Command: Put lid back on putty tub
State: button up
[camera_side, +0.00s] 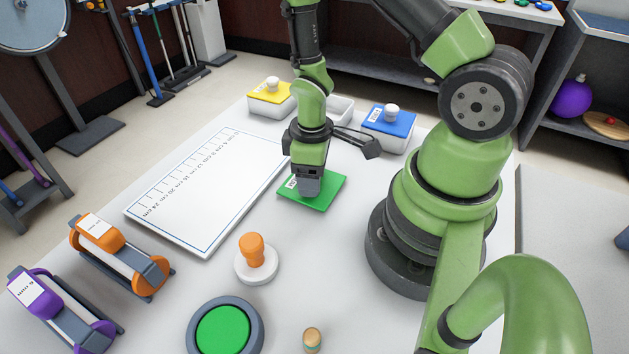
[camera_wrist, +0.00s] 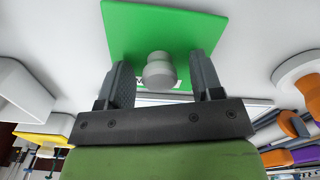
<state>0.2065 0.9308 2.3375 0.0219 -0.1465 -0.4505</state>
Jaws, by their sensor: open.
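The green lid (camera_side: 325,192), a flat square with a pale label, lies on the table. In the wrist view the green lid (camera_wrist: 130,35) has a grey-white knob (camera_wrist: 158,70). My gripper (camera_side: 308,190) is over the lid, pointing down. In the wrist view my open gripper (camera_wrist: 162,72) has one finger on each side of the knob, with visible gaps. An open white tub (camera_side: 341,109) stands behind my gripper, partly hidden by the arm. It may be the white box at the left of the wrist view (camera_wrist: 22,92).
A yellow-lidded tub (camera_side: 270,97) and a blue-lidded tub (camera_side: 388,127) flank the open tub. A white ruled board (camera_side: 205,195) lies left of the lid. An orange-handled stamp (camera_side: 254,258), green button (camera_side: 224,328) and small wooden peg (camera_side: 312,339) stand in front.

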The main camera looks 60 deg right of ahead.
grip_shut()
jog(key=shift+r, duration=0.3)
jog(key=shift+r, duration=0.7)
jog(key=shift+r, duration=0.1)
jog(key=shift+r, duration=2.45)
